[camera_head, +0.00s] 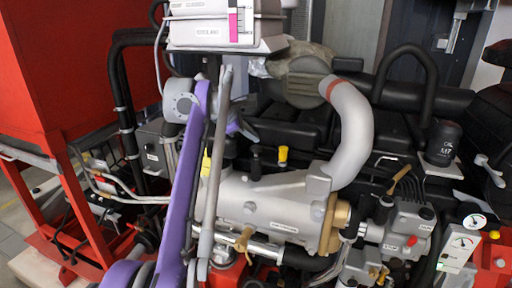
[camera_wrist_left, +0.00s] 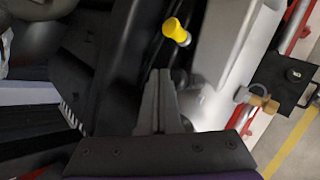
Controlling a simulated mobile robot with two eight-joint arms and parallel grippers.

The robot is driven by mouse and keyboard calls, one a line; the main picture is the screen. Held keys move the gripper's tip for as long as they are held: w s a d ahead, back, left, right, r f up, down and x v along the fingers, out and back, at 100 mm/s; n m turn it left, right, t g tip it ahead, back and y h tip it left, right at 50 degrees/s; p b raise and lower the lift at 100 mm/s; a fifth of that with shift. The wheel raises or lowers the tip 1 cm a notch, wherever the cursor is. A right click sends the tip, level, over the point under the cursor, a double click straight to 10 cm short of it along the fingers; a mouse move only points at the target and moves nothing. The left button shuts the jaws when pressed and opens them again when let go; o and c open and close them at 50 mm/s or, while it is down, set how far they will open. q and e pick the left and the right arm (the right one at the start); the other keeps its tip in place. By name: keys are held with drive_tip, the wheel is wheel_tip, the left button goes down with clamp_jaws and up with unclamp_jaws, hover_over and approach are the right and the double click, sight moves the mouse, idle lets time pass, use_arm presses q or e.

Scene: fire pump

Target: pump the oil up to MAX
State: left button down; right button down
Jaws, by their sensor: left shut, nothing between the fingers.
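My left gripper (camera_head: 247,131) is above the grey engine housing (camera_head: 262,196) in the head view, at the end of my purple arm. In the left wrist view the gripper (camera_wrist_left: 160,78) has its fingers together and empty. A white panel (camera_head: 212,30) with a vertical pink bar stands at the top of the head view; its small lettering is unreadable. A long grey bar (camera_head: 210,190) runs upright beside my arm; I cannot tell if it is a pump lever. No MAX mark is readable. My right gripper is out of view.
A yellow cap (camera_head: 283,154) sits on the engine and a yellow knob (camera_wrist_left: 176,32) shows in the wrist view. A thick grey pipe (camera_head: 350,125) curves right of the gripper. A dark oil canister (camera_head: 442,142) and dial gauge (camera_head: 461,243) are at right; a red tank (camera_head: 75,65) is left.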

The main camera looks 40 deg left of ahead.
sight(252, 148)
use_arm(q)
drive_tip(key=shift+f, duration=0.4)
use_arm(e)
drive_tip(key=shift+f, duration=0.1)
